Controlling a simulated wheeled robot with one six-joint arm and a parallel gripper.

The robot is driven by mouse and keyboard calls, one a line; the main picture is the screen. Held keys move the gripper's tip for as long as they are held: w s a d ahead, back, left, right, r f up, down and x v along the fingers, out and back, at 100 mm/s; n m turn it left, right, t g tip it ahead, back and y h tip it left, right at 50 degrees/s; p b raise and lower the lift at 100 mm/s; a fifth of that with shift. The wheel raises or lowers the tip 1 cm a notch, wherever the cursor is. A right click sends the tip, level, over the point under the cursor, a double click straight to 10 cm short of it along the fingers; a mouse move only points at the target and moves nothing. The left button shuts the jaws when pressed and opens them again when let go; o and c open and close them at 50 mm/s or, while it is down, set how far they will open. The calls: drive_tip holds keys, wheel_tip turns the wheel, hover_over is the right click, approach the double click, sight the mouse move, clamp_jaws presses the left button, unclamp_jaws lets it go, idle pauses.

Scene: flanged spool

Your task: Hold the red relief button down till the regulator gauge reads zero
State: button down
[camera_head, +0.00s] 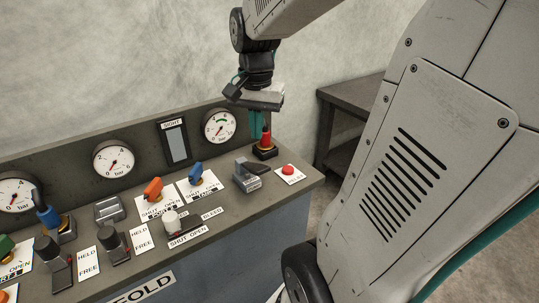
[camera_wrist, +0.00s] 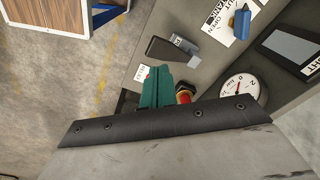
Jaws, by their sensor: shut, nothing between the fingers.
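My gripper (camera_head: 256,128) is shut and empty, its teal fingers pointing down over the right end of the console (camera_head: 236,207). A low red button (camera_head: 288,169) on a white label sits nearer the front edge, apart from the gripper.
A grey lever block (camera_head: 247,177) stands left of the low red button. Blue (camera_head: 197,173) and orange (camera_head: 153,188) handles, more gauges (camera_head: 114,160) and a dark sight panel (camera_head: 174,142) lie farther left. A dark table (camera_head: 345,115) stands behind at right.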

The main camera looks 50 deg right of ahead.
sight(288, 169)
drive_tip(key=d+f+m, duration=0.2)
drive_tip(key=d+m, duration=0.2)
drive_tip(key=d, duration=0.3)
drive_tip(key=w+d+f+m, duration=0.1)
drive_tip(key=d+m, duration=0.3)
drive_tip(key=d, duration=0.4)
drive_tip(key=shift+w+f+g, duration=0.25)
drive_tip(key=shift+f+g, duration=0.05)
drive_tip(key=shift+f, duration=0.55)
wheel_tip(288, 169, down, 14)
drive_tip(key=shift+f, duration=0.1)
